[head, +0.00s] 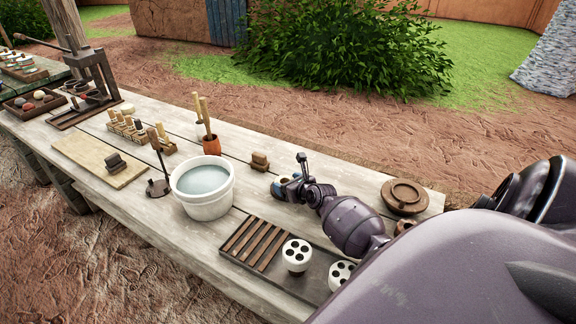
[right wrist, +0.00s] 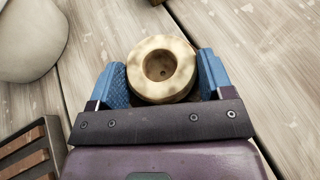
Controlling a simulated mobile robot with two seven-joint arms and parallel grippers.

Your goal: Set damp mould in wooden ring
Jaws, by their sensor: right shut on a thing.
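My right gripper (head: 283,188) is low over the plank table, right of the white bucket. In the right wrist view its blue-padded fingers (right wrist: 163,80) are shut on a round, cream-tan mould (right wrist: 161,48). The mould has a dark hole in its middle and darker, damp-looking patches. I cannot tell whether it touches the table. In the head view the mould is mostly hidden by the gripper. A round brown wooden ring (head: 404,195) lies flat near the table's right end, apart from the gripper. My left gripper is out of view.
The white bucket of water (head: 202,188) stands left of the gripper. A slatted wooden rack (head: 254,243) and white pieces with dark holes (head: 297,255) are in front. A brown block (head: 260,161) sits behind. My right arm covers the table's near right corner.

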